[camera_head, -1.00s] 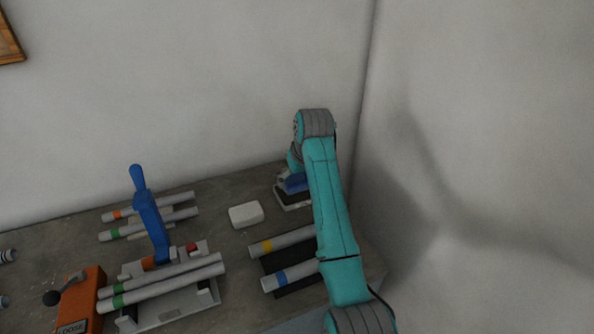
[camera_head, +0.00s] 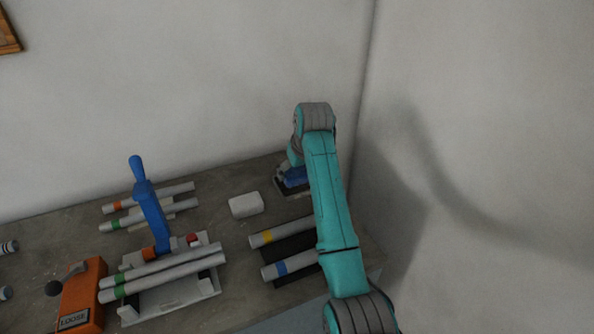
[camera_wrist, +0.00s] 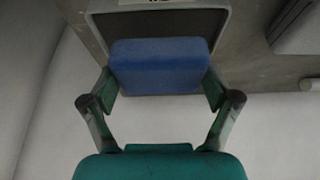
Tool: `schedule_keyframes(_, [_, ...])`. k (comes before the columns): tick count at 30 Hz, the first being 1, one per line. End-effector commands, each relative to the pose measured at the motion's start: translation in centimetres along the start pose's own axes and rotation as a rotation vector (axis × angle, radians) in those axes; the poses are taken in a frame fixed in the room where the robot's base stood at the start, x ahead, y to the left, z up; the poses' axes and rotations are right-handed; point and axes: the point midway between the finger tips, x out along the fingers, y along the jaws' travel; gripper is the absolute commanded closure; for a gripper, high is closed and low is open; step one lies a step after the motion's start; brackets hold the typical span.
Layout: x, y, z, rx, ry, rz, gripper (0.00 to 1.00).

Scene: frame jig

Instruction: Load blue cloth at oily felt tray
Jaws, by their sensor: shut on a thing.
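The blue cloth (camera_wrist: 158,65) is a padded block between the two fingers of my gripper (camera_wrist: 160,88), which is shut on it. In the wrist view it covers the near part of the grey-rimmed tray (camera_wrist: 228,18). In the head view the blue cloth (camera_head: 295,177) shows beside my wrist, over the dark tray (camera_head: 284,190) at the back right of the bench. My arm hides part of both. I cannot tell whether the cloth touches the felt.
A white block (camera_head: 245,205) lies left of the tray. Tubes with yellow and blue bands (camera_head: 285,234) lie in front of it. A jig with a blue lever (camera_head: 152,215) and an orange box (camera_head: 82,295) stand left. A wall corner closes the right.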

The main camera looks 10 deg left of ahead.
Motion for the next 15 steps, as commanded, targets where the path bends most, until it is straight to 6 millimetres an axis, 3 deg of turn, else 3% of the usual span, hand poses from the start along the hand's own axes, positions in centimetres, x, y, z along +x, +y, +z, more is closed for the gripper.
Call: schedule_keyframes(15, [0.51,-0.01,0.22,0.000,-0.001,0.000,0.45])
